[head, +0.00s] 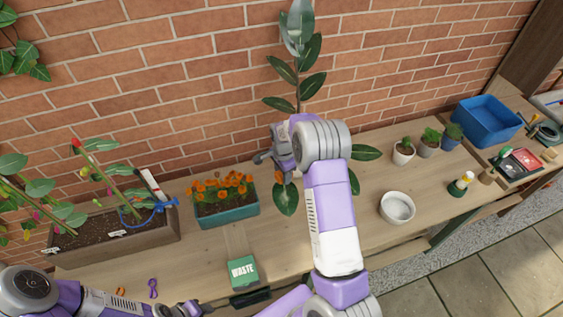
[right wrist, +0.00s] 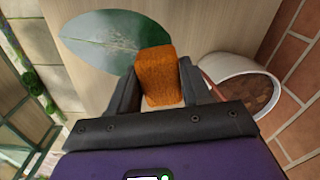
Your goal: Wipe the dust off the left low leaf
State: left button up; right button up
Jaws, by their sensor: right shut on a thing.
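A tall plant with broad dark green leaves (head: 284,69) stands against the brick wall; my right arm hides its pot in the head view. Its left low leaf (head: 286,199) hangs over the table just below my right gripper (head: 274,163). In the right wrist view this leaf (right wrist: 112,38) is green with a pale, dusty-looking patch. My right gripper (right wrist: 160,92) is shut on an orange-brown sponge (right wrist: 157,72). The sponge overlaps the leaf's edge in that view; I cannot tell if they touch. My left gripper (head: 187,310) is only partly visible at the bottom edge.
A white pot (right wrist: 237,70) with soil is close beside the sponge. A long planter (head: 115,238) is at left.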

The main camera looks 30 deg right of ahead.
jog(key=shift+s+r, duration=0.1)
jog(key=shift+r, duration=0.55)
jog(key=shift+w+r+p, duration=0.2)
jog(key=shift+r+p, duration=0.7)
jog(key=shift+r, duration=0.1)
jog(key=shift+s+r+p, duration=0.1)
jog(key=shift+r+p, duration=0.3)
jog(key=shift+r, duration=0.35)
jog(key=shift+f, duration=0.1)
jog(key=shift+a, duration=0.1)
